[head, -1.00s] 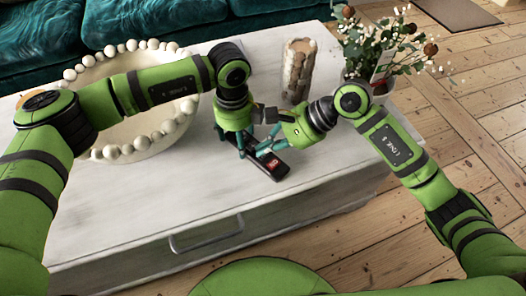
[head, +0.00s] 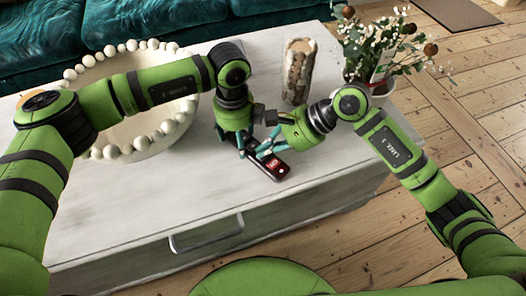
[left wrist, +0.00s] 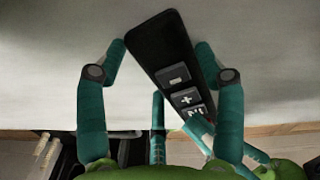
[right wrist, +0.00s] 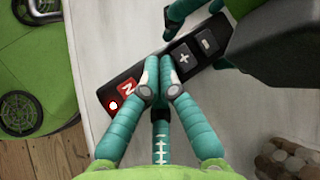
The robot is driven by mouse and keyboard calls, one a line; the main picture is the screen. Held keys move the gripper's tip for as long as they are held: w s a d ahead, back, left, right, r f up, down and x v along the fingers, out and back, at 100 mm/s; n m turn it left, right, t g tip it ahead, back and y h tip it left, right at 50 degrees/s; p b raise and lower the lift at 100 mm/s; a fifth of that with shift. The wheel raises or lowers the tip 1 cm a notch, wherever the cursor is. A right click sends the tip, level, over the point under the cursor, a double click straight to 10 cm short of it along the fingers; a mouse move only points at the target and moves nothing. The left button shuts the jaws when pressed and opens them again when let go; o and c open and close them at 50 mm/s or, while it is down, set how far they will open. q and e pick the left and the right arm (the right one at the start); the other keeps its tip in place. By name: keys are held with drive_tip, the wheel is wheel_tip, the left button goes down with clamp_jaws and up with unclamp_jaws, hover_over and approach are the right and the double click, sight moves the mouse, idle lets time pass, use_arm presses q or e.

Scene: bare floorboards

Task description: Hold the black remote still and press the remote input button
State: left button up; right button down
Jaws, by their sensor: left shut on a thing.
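The black remote (head: 284,175) lies on the white table. My left gripper (head: 246,147) is closed around its far end; in the left wrist view, the remote (left wrist: 160,42) sits between the two teal fingers (left wrist: 163,48). My right gripper (head: 268,149) is over the remote's middle. In the right wrist view its fingertips (right wrist: 159,76) are together over the remote (right wrist: 222,28), between a red N button (right wrist: 127,89) and a grey plus button (right wrist: 184,57). They hide what lies under them; I cannot tell whether they touch it. A red-and-white round spot (right wrist: 113,105) shows near the remote's end.
A bowl with a white bead rim (head: 110,152) stands on the table at left. The table's front part is clear.

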use_arm(q)
drive_tip(key=shift+f, duration=0.1)
idle(0.3)
use_arm(e)
drive_tip(key=shift+r, duration=0.75)
drive_tip(key=shift+r, duration=2.55)
idle(0.6)
use_arm(q)
drive_tip(key=o, duration=1.3)
wheel_tip(320, 180, up, 12)
